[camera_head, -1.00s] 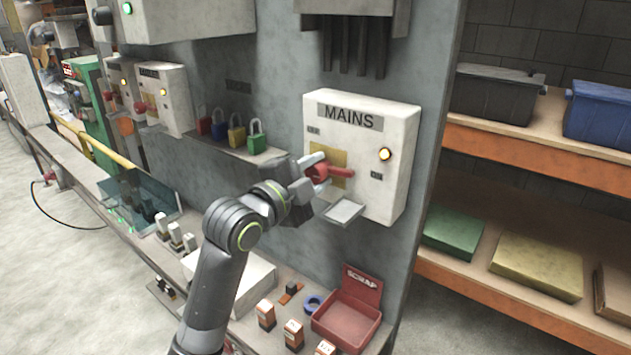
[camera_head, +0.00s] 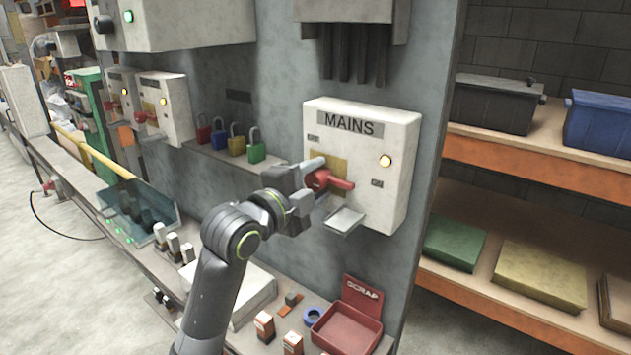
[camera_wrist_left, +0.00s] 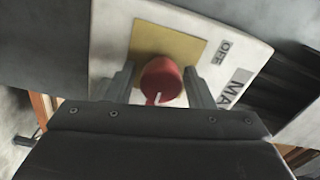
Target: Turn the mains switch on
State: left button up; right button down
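The white MAINS box (camera_head: 395,140) is on the grey panel, with a lit amber lamp at its right. Its red rotary switch (camera_head: 341,184) sits on a yellow plate, and the handle points right, towards the ON label side. The OFF label is at the plate's upper left. My left gripper (camera_head: 314,174) is at the switch from the left. In the left wrist view its two fingers (camera_wrist_left: 159,88) stand on either side of the red knob (camera_wrist_left: 161,79), with narrow gaps showing, so it looks open around it. My right gripper is not in view.
A small grey flap (camera_head: 344,220) sticks out below the box. Several coloured padlocks (camera_head: 237,139) stand on a ledge to the left. A red scrap bin (camera_head: 346,330) and small boxes are on the bench below. Orange shelves (camera_head: 500,160) are at the right.

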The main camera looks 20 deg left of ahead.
pick_arm(q)
jog(key=shift+o, duration=0.7)
jog(key=p+v, duration=1.2)
jog(key=v, duration=0.5)
jog(key=shift+s, duration=0.2)
jog(key=shift+a, duration=0.1)
